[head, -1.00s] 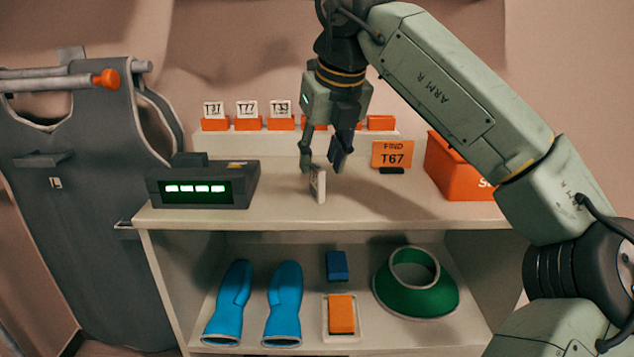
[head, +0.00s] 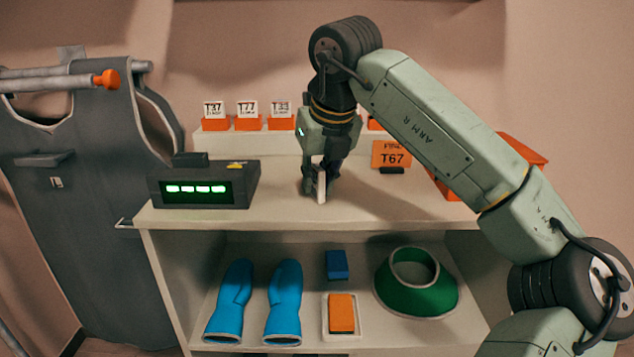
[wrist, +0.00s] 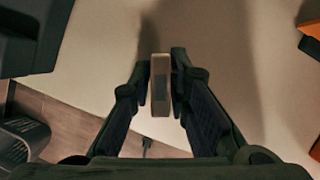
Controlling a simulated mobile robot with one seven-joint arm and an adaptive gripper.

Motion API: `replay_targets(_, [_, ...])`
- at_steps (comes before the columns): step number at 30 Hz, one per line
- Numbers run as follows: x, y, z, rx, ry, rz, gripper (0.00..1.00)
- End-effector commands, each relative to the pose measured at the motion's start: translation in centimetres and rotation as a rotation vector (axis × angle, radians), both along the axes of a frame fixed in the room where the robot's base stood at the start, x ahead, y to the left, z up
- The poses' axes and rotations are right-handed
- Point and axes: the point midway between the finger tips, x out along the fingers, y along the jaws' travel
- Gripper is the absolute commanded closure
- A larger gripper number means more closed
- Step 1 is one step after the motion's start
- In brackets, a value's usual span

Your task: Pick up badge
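The badge (head: 321,184) is a small, thin white tag standing upright near the front of the shelf top. It also shows edge-on in the wrist view (wrist: 160,100), pale with a grey patch. My gripper (head: 319,182) is down at the shelf top with one finger on each side of the badge. In the wrist view my gripper's fingertips (wrist: 161,75) lie close against both sides of it, with no clear gap. The badge's bottom is at or very near the surface. A sign reading FIND T67 (head: 391,154) stands behind to the right. The badge's lettering is not readable.
Labelled tags in orange holders (head: 247,115) line the back ledge. A black display box (head: 204,187) stands left. An orange bin (head: 524,150) is partly behind my arm. Blue gloves (head: 284,300) and a green collar (head: 416,288) lie on the lower shelf.

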Motion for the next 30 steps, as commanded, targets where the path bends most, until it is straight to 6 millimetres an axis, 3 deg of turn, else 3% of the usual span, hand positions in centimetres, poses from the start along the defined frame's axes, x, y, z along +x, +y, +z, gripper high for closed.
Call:
replay_targets(6, [0.0, 0.0, 0.0, 0.0, 0.0, 0.0, 1.0])
replay_targets(19, [0.0, 0.0, 0.5, 0.0, -0.001, -0.001, 1.0])
replay_targets(30, [0.1, 0.0, 7.3, -0.001, -0.004, -0.002, 1.0])
